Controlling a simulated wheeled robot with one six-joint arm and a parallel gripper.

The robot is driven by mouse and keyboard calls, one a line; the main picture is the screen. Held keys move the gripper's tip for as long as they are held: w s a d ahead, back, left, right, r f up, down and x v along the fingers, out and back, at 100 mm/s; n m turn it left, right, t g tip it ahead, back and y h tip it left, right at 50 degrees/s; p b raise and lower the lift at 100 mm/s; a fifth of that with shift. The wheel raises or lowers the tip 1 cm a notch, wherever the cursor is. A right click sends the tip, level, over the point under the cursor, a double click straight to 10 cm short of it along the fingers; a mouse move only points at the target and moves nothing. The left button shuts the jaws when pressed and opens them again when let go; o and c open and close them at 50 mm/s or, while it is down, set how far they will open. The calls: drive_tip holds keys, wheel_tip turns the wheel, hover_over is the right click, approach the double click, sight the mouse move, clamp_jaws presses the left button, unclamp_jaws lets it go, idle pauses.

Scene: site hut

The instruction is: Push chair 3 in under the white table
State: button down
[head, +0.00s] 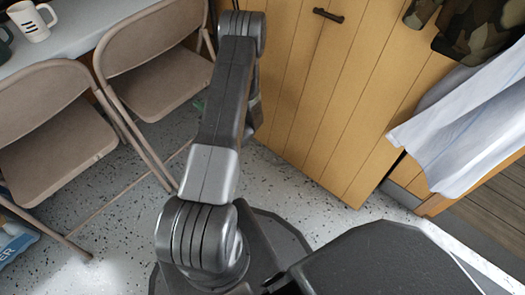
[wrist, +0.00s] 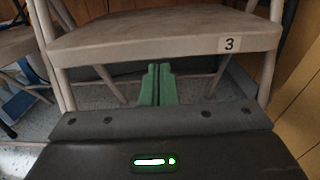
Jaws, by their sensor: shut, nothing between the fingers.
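Chair 3 is a beige folding chair whose tan seat (wrist: 150,35) fills the top of the wrist view, with a "3" label on its edge at the right. In the head view the chair beside my arm, probably chair 3 (head: 150,38), stands with its back towards me at the white table (head: 80,22). My gripper (wrist: 159,72) has green fingers, shut and empty. They point at the chair just below the seat edge in the picture, between its legs. I cannot tell whether they touch it. In the head view my arm hides most of the gripper.
Another beige folding chair (head: 55,125) stands at the left, close beside it. A white mug (head: 31,20) is on the table. A wooden cabinet (head: 320,90) stands close on the right, with a white cloth (head: 465,125) beyond. Speckled floor (head: 125,215) is clear between chairs and base.

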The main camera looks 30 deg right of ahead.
drive_tip(key=v, duration=0.6)
drive_tip(key=shift+s+b, duration=0.3)
drive_tip(key=shift+b, duration=0.05)
drive_tip(key=shift+w, duration=0.1)
